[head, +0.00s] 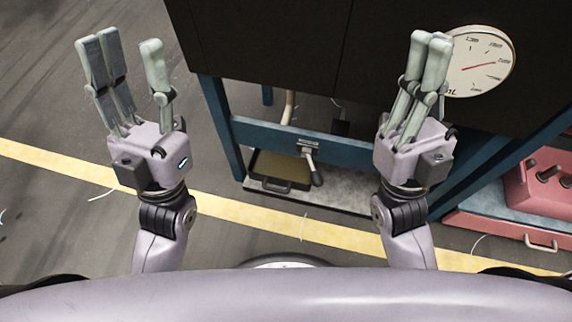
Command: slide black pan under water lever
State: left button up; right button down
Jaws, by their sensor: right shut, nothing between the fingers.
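The black pan (266,170) is a shallow tray with a dark rim and a handle on its front edge. It sits on a low grey shelf under the machine, at the middle of the head view. The water lever (317,179) hangs from the blue crossbeam and overlaps the pan's right side in the picture; the height gap between them cannot be told. My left gripper (122,48) is open and empty, raised to the left of the machine. My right gripper (431,40) is shut and empty, raised in front of the machine near the dial. Neither gripper touches the pan.
The machine has a dark body (280,40), blue legs and a blue crossbeam (260,134). A round white dial (485,62) is at upper right. A red toolbox (545,180) stands at right. A yellow floor line (245,212) crosses in front; the floor at left is mostly clear.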

aim_at(266, 166)
jog(key=i+j+u, duration=0.3)
jog(key=j+u, duration=0.15)
jog(key=j, duration=0.35)
jog(key=i+j+u, duration=0.5)
jog(key=j, duration=0.2)
jog(key=i+j+u, duration=0.45)
jog(key=i+j+z, duration=0.1)
jog(key=i+z, duration=0.25)
jog(key=i+j+z, duration=0.2)
jog(key=i+z, duration=0.35)
jog(key=z, duration=0.25)
jog(key=i+z, duration=0.2)
jog(key=z, duration=0.2)
jog(key=i+z, duration=0.15)
jog(key=z, duration=0.3)
jog(key=i+j+z, duration=0.15)
jog(key=z, duration=0.25)
jog(key=i+j+z, duration=0.15)
jog(key=z, duration=0.3)
jog(key=i+j+z, duration=0.3)
jog(key=j+z, duration=0.35)
jog(key=i+j+z, duration=0.3)
jog(key=j+z, duration=0.6)
jog(key=i+l, duration=0.3)
jog(key=i, duration=0.15)
